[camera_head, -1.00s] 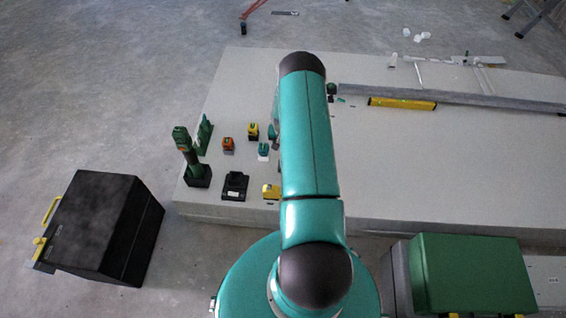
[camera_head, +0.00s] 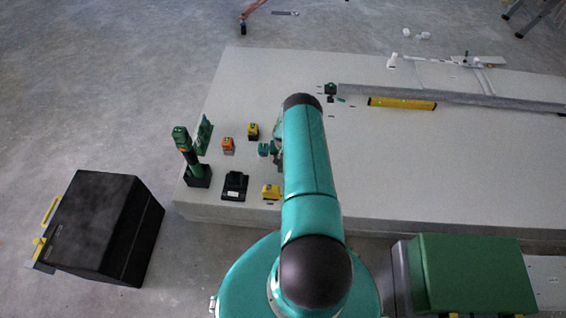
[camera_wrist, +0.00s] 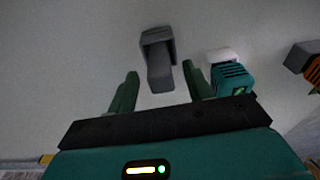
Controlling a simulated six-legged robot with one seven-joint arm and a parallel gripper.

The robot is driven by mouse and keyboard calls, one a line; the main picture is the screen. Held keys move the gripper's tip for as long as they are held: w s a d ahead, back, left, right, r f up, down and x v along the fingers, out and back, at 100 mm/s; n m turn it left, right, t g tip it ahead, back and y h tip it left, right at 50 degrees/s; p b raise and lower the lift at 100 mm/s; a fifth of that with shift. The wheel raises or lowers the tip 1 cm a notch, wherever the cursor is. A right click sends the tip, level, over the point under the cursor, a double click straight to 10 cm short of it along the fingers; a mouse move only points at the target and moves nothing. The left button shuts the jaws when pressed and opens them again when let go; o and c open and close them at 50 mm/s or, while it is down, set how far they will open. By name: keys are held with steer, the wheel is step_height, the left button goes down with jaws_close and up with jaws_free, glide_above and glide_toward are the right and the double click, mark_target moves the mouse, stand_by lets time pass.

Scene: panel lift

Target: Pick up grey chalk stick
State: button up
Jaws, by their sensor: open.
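In the wrist view a grey block-like piece, which I take for the grey chalk stick (camera_wrist: 160,74), lies just ahead of and between my fingertips. Its far end is wider and looks like a holder or cap. My gripper (camera_wrist: 160,80) is open, with one green finger on each side and visible gaps to the grey piece. Nothing is held. In the head view my teal arm hides the grey piece and most of my gripper.
A teal piece with a white part (camera_wrist: 230,75) sits close to the right finger, and an orange-and-black one (camera_wrist: 308,64) is farther right. Yellow and orange pieces (camera_head: 228,144), a black stand (camera_head: 235,187) and a green tool (camera_head: 188,150) share the panel's (camera_head: 420,170) left end.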

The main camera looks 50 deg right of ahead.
steer(key=shift+w+d+f, duration=0.15)
steer(key=shift+f, duration=1.3)
steer(key=c, duration=1)
steer(key=shift+o, duration=0.2)
steer(key=shift+r, duration=0.1)
steer(key=shift+r, duration=0.5)
steer(key=s+a+r, duration=0.9)
steer(key=s+r, duration=0.1)
steer(key=r, duration=0.2)
steer(key=shift+s+a, duration=0.2)
steer(key=shift+a, duration=0.05)
